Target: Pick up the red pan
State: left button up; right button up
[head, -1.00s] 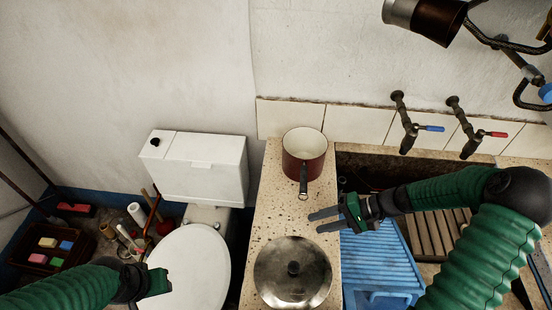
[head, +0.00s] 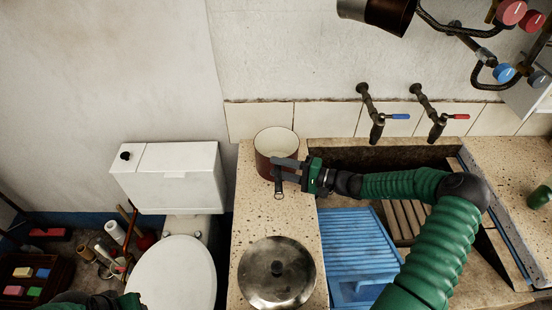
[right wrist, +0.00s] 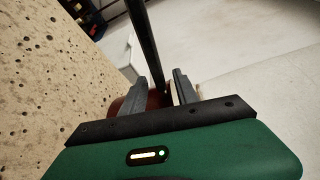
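The red pan (head: 264,165) stands on the speckled stone counter, dark red outside and pale inside, with its dark handle toward the front. My right gripper (head: 279,171) reaches in from the right at the handle, its fingers apart and overlapping the handle and the pan's front right side. In the right wrist view, the dark handle (right wrist: 143,45) runs down between the two spread fingers (right wrist: 168,85), with part of the red pan (right wrist: 127,104) behind them. I cannot tell whether a finger touches the handle. My left gripper (head: 130,302) is at the bottom left, mostly cut off.
A metal lid (head: 255,282) lies on the counter (head: 275,222) in front of the pan. A blue ribbed washboard (head: 350,235) lies in the trough to the right. Two taps (head: 377,128) stick out from the wall. A white toilet (head: 172,275) stands to the left.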

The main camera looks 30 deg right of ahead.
jog(key=x, duration=0.4)
jog(key=shift+s+d, duration=0.1)
jog(key=shift+s, duration=0.05)
grip_shut()
jog(key=shift+r, duration=0.1)
dwell(1.0)
